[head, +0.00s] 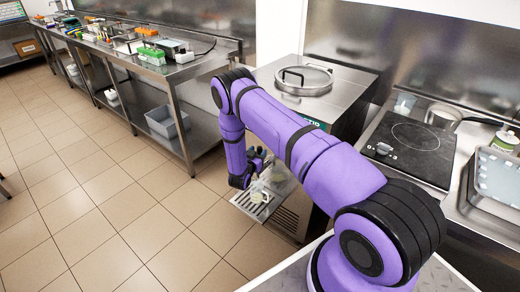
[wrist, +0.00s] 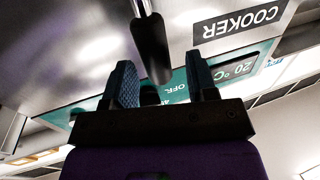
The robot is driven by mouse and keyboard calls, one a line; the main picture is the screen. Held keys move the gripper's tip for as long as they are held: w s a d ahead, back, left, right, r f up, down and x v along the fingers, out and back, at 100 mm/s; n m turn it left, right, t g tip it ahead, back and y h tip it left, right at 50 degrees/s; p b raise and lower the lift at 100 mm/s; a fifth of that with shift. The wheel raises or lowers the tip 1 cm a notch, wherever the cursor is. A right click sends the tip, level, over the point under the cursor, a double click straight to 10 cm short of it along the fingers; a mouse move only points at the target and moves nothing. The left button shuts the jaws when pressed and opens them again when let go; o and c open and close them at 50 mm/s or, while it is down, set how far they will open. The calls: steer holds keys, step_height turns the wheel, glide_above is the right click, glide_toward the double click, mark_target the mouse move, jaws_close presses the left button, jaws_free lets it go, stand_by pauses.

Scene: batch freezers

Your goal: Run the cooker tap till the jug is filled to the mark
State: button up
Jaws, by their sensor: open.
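A black tap lever (wrist: 151,48) on a metal stem reaches down toward the space between my open fingers (wrist: 162,88). I cannot tell whether they touch it. In the head view my gripper (head: 261,163) is low at the cooker's front. A small pale jug (head: 257,197) stands below it on the grated drip shelf; its level and mark cannot be made out.
A black hob (head: 410,145) with a pan behind it and a grey tray (head: 497,180) are at the right. A steel bench (head: 150,65) with several small items runs along the left. The tiled floor (head: 120,200) between is clear.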

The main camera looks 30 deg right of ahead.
steer(key=shift+x, duration=1.75)
jaws_close()
